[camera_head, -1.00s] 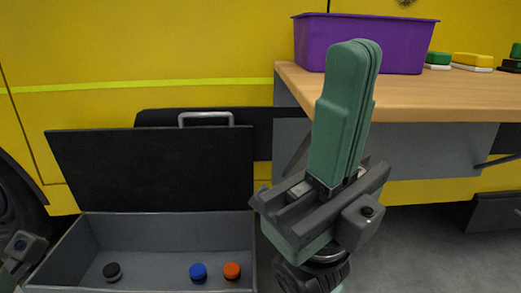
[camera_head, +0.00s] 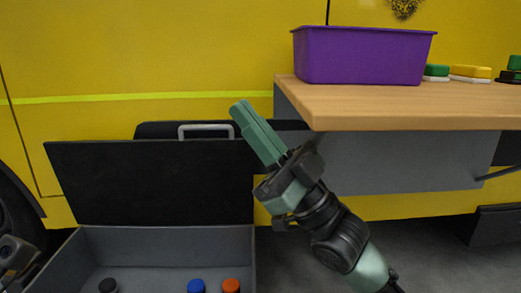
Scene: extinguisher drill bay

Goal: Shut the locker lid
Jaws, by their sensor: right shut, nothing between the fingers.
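The locker is a grey open box (camera_head: 150,244) low at the left, against the yellow vehicle. Its black lid (camera_head: 140,185) stands up, tilted back behind the box, with a silver handle (camera_head: 205,127) showing just behind the lid's top edge. My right gripper (camera_head: 238,106) is shut and empty. Its green fingers are in front of the lid's upper right corner in the picture; I cannot tell whether they touch. My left gripper (camera_head: 14,252) shows only in part at the left edge, and its fingers are out of clear view.
Black (camera_head: 108,286), blue (camera_head: 196,286) and orange (camera_head: 231,285) round caps are in the box. A wooden table (camera_head: 400,105) at the right holds a purple bin (camera_head: 365,56) and several coloured blocks (camera_head: 470,72). The table's edge is close to my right arm.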

